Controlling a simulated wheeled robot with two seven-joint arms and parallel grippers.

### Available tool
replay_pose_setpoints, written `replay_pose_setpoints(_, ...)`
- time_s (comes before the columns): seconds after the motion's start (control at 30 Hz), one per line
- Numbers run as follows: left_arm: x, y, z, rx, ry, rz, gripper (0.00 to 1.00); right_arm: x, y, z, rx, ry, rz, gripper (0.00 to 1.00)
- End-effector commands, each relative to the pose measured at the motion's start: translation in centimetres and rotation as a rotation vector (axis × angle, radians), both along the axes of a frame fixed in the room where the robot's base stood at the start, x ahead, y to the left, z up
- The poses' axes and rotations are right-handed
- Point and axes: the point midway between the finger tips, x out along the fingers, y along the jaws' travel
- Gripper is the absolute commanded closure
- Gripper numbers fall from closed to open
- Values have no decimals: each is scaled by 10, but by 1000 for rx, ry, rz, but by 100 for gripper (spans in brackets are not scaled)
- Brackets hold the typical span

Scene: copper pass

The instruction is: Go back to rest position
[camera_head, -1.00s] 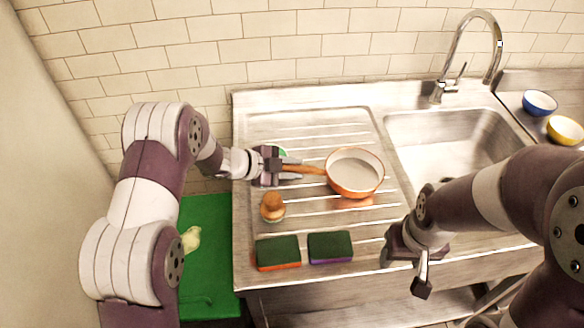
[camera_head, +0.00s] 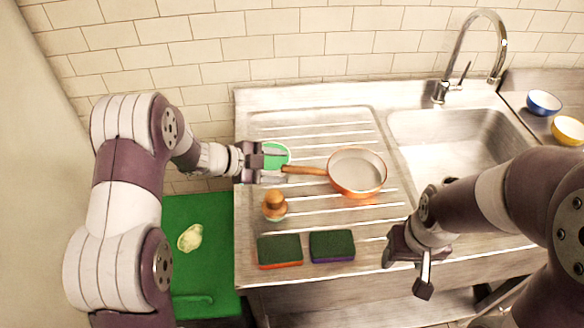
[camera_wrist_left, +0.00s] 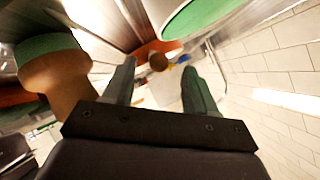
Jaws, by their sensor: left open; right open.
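My left gripper (camera_head: 268,162) is open and empty, just left of the end of the copper pan's handle. Its two fingers also show apart in the left wrist view (camera_wrist_left: 157,85). The copper pan (camera_head: 357,172) rests on the ribbed drainboard (camera_head: 255,220), its brown handle (camera_head: 305,170) pointing left at the gripper. My right gripper (camera_head: 405,265) is at the sink unit's front edge, below the basin; it is open with nothing seen in it.
A wooden-knobbed brush (camera_head: 274,205) and two sponges (camera_head: 279,251) (camera_head: 332,245) stand nearer the front. A green board (camera_head: 205,265) is at left. The sink basin (camera_head: 450,135) looks empty.

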Motion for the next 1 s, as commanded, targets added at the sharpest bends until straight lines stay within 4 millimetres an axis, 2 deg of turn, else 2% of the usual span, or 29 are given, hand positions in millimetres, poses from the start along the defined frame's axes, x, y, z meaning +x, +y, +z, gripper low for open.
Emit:
replay_pose_setpoints(0.1, -12, 26, 16, 0, -2, 4, 43, 0, 0, -2, 0, 0, 0, 44)
replay_pose_setpoints(0.23, -22, 46, 29, 0, -3, 2, 43, 0, 0, -3, 0, 0, 0, 44)
replay_pose_setpoints(0.4, -27, 56, 36, 0, -2, 1, 43, 0, 0, -3, 0, 0, 0, 44)
replay_pose_setpoints(0.6, -25, 60, 33, 18, 4, 19, 43, 0, 0, -3, 0, 0, 0, 44)
replay_pose_setpoints(0.67, -14, 72, 24, 59, 18, 117, 43, 0, 0, -3, 0, 0, 0, 44)
replay_pose_setpoints(0.77, 1, 124, 0, 140, 146, 541, 43, 0, 0, -3, 0, 0, 0, 44)
replay_pose_setpoints(0.8, -6, 147, -5, 172, 229, 747, 43, 0, 0, -3, 0, 0, 0, 44)
replay_pose_setpoints(0.83, -19, 161, -9, 196, 305, 899, 43, 0, 0, -3, 0, 0, 0, 44)
replay_pose_setpoints(0.87, -38, 172, -11, 214, 391, 1042, 43, 0, 0, -3, 0, 0, 0, 44)
replay_pose_setpoints(0.9, -70, 179, -13, 230, 519, 1215, 43, 0, 0, -3, 0, 0, 0, 44)
replay_pose_setpoints(0.97, -124, 175, -13, 239, 719, 1421, 43, 0, 0, -3, 0, 0, 0, 44)
replay_pose_setpoints(1.0, -156, 165, -11, 235, 839, 1517, 43, 0, 0, -3, 0, 0, 0, 44)
